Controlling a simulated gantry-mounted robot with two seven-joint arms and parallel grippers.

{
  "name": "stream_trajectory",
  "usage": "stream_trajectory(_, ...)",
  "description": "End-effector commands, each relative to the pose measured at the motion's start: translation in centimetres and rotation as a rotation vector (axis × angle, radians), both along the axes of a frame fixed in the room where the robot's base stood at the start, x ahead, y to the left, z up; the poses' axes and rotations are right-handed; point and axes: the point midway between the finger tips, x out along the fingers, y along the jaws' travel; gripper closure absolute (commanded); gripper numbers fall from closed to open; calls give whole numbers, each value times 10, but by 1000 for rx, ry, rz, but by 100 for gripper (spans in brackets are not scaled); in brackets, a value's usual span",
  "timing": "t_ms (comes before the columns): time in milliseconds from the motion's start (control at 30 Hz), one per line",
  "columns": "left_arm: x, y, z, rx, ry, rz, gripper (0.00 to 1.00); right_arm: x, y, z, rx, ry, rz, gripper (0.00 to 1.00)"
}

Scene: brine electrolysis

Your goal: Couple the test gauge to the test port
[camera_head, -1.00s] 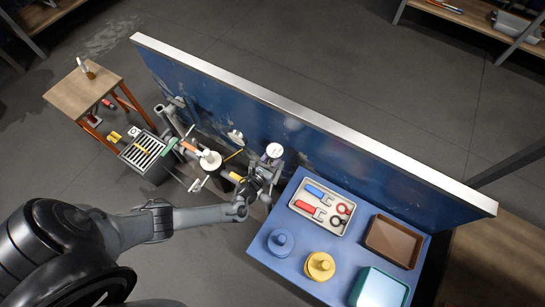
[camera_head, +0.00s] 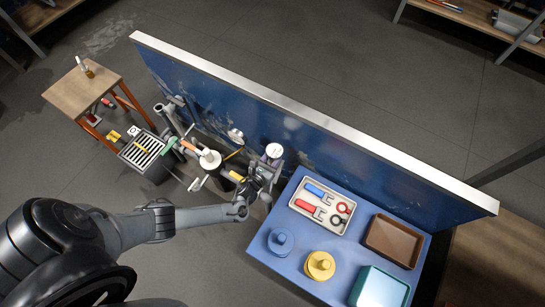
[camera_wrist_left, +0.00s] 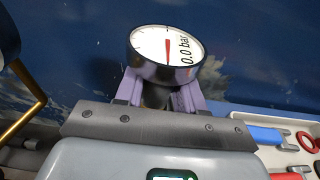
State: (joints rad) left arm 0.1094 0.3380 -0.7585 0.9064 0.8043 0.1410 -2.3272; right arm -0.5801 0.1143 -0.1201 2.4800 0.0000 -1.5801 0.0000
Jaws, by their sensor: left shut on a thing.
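The test gauge (camera_head: 274,150) has a round white dial and a dark rim. In the left wrist view its dial (camera_wrist_left: 168,46) faces the camera, with a red needle and the text 0.0 bar. My left gripper (camera_head: 269,164) is shut on the gauge's body below the dial, with a purple finger (camera_wrist_left: 188,97) on each side. It holds the gauge close to the blue wall, beside the pipework. The gauge's lower end is hidden behind the gripper. I cannot make out the test port or tell whether the gauge touches it. My right gripper is not in view.
A blue table (camera_head: 338,256) to the right bears a grey tray (camera_head: 297,207) of tools, blue (camera_head: 281,242) and yellow (camera_head: 320,265) round pieces, a brown tray (camera_head: 371,259) and a teal tray (camera_head: 361,300). Pipework with a white disc (camera_head: 210,160) stands left of the gripper. The blue wall (camera_head: 335,165) is behind.

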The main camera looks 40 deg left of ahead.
Motion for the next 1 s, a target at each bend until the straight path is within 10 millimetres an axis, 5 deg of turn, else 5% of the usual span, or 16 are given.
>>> stream_trajectory(933,-2,1,-4,1,6,1,96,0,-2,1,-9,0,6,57)
stream_trajectory(967,-2,1,-4,1,6,1,60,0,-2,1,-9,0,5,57)
stream_trajectory(1000,-2,1,-4,1,6,1,54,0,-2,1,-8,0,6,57)
